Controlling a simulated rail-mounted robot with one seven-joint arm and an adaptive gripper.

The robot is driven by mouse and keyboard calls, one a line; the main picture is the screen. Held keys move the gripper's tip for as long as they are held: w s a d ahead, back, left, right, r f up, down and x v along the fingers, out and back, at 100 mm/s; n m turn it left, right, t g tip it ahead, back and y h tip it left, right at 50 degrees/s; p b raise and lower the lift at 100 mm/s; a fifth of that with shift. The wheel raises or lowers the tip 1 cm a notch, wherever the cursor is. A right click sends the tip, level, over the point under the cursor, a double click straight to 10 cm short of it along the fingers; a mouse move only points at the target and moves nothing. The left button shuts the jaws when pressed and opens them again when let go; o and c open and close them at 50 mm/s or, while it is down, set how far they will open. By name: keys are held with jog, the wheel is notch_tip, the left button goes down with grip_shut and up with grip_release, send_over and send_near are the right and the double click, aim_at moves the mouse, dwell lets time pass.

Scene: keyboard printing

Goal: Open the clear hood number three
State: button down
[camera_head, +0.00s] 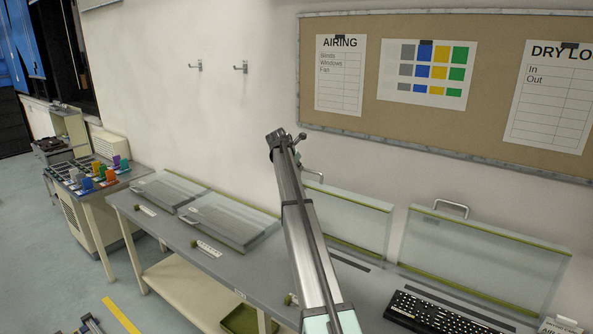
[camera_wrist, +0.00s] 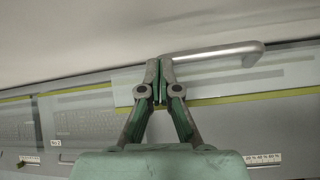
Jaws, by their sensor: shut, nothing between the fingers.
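Several clear hoods with green edge strips stand along the bench. The third from the left (camera_head: 350,220) stands raised against the wall; I take it as number three, though I read no number on it. Its grey handle (camera_head: 313,174) is partly behind my arm. In the wrist view a grey bar handle (camera_wrist: 220,53) is on a clear panel (camera_wrist: 285,72) with a green strip. My gripper (camera_wrist: 158,63) is shut and empty, its tips at the handle's left end; I cannot tell whether they touch. In the head view the fingers are not clearly made out.
The rightmost hood (camera_head: 480,255) is also raised, with a black keyboard (camera_head: 440,316) in front. Two hoods at the left (camera_head: 232,220) lie low over the bench (camera_head: 235,273). A wall with a notice board (camera_head: 365,112) is close behind.

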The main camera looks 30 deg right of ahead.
jog(key=shift+w+d+r, duration=0.1)
jog(key=shift+w+d, duration=0.2)
jog(key=shift+d, duration=0.3)
